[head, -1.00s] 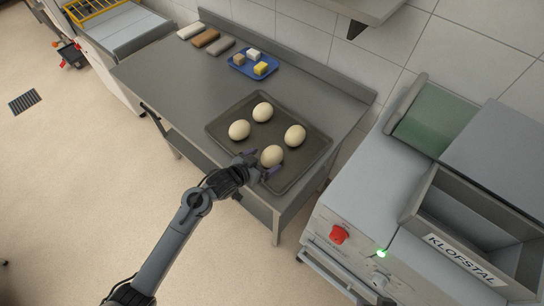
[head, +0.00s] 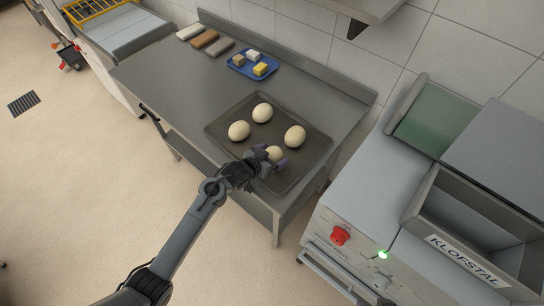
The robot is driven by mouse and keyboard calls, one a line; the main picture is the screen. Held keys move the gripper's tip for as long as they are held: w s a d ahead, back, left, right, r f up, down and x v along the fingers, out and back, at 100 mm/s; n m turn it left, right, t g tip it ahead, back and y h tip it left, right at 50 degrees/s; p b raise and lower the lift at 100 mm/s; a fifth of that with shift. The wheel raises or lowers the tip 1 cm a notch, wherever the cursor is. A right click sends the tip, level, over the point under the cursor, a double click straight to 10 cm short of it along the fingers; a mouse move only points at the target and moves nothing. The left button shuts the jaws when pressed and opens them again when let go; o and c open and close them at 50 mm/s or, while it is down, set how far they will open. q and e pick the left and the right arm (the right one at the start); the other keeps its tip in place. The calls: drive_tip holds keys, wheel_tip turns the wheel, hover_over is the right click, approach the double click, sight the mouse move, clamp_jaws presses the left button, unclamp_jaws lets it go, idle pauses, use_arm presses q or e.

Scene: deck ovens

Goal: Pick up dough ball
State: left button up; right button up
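Several pale dough balls lie on a dark tray (head: 222,123) on the steel table. One dough ball (head: 262,112) is at the back, one dough ball (head: 239,131) at the left and one dough ball (head: 295,136) at the right. The front dough ball (head: 275,153) is partly hidden by my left gripper (head: 272,156). The gripper's purple-tipped fingers are spread to either side of that ball, low over the tray. I cannot tell whether they touch it. My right gripper is not in view.
A blue tray (head: 238,69) with small blocks stands farther back on the steel table (head: 165,85). Several bars (head: 205,39) lie along the back edge. A machine (head: 350,190) with a red knob and green light stands at the right.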

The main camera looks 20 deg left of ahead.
sight(274, 153)
use_arm(q)
drive_tip(key=c, duration=1)
drive_tip(key=shift+r, duration=0.1)
drive_tip(key=shift+r, duration=0.45)
drive_tip(key=r, duration=0.3)
drive_tip(key=shift+d+r, duration=0.25)
drive_tip(key=shift+d, duration=0.1)
drive_tip(key=d+r, duration=0.2)
drive_tip(key=d, duration=0.1)
drive_tip(key=d+r, duration=0.2)
drive_tip(key=d, duration=0.2)
drive_tip(key=d+r, duration=0.2)
drive_tip(key=d, duration=0.2)
drive_tip(key=shift+s+r, duration=0.25)
